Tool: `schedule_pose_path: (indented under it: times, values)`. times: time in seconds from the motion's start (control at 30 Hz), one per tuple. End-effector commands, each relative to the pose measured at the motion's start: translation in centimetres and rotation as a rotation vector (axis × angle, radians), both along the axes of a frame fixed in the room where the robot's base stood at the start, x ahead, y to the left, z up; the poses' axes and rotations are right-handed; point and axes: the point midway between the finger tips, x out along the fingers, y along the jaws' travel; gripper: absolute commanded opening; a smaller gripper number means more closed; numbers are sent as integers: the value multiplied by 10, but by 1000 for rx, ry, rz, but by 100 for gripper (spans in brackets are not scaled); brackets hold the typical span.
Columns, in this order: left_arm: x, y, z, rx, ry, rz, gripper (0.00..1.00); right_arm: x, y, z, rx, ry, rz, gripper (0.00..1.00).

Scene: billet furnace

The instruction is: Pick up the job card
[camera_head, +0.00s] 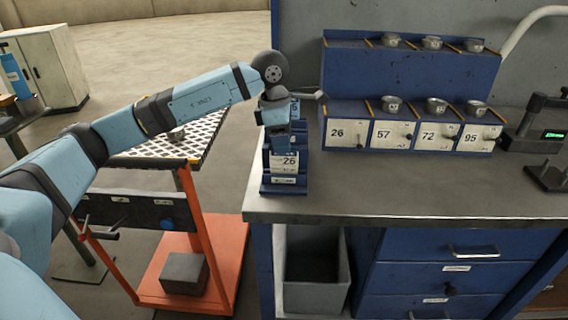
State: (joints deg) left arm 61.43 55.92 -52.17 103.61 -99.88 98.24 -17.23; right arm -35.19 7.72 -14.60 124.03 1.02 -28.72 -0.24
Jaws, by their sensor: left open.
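A white card marked 26 (284,161), which looks like the job card, stands in a blue stepped holder (284,189) at the left end of the grey bench. My left gripper (277,139) points down over the holder, right behind and above the card in the picture. It is open. Its fingertips are small and dark here, so I cannot tell whether they touch the card. My wrist and gripper hide the back part of the holder. My right gripper is out of view.
A blue rack (412,70) with several metal cups and white panels marked 26, 57, 72 and 95 stands at the bench's back. A device with a green display (553,134) is at right. An orange cart (190,262) stands left. The bench's front middle (410,190) is clear.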

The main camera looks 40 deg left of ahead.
Motion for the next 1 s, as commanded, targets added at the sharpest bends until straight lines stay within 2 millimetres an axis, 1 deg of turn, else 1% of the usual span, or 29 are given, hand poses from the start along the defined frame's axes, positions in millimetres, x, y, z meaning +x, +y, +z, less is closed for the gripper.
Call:
schedule_pose_path:
  times: [0.17, 0.4, 0.5, 0.67, 0.77, 0.8, 0.83, 0.87, 1.0]
  values:
    - [2, 0, -14, 0, 1, 1, 42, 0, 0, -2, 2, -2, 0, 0]
    - [7, -3, -49, 0, 2, -1, 42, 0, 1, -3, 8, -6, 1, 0]
    - [8, -3, -53, -1, -1, -1, 42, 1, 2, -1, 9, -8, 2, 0]
    - [8, -3, -52, -1, -1, -1, 42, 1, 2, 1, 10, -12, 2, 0]
    - [8, -3, -52, -1, -1, -1, 21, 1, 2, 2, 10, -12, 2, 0]
    - [8, -3, -52, -1, -1, -1, 12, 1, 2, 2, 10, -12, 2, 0]
    - [8, -3, -52, -1, -1, -1, 5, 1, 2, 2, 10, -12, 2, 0]
    - [8, -3, -52, -1, -1, -1, 0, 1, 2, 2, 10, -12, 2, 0]
    - [8, -3, -52, -1, -1, -1, 0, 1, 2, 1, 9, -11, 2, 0]
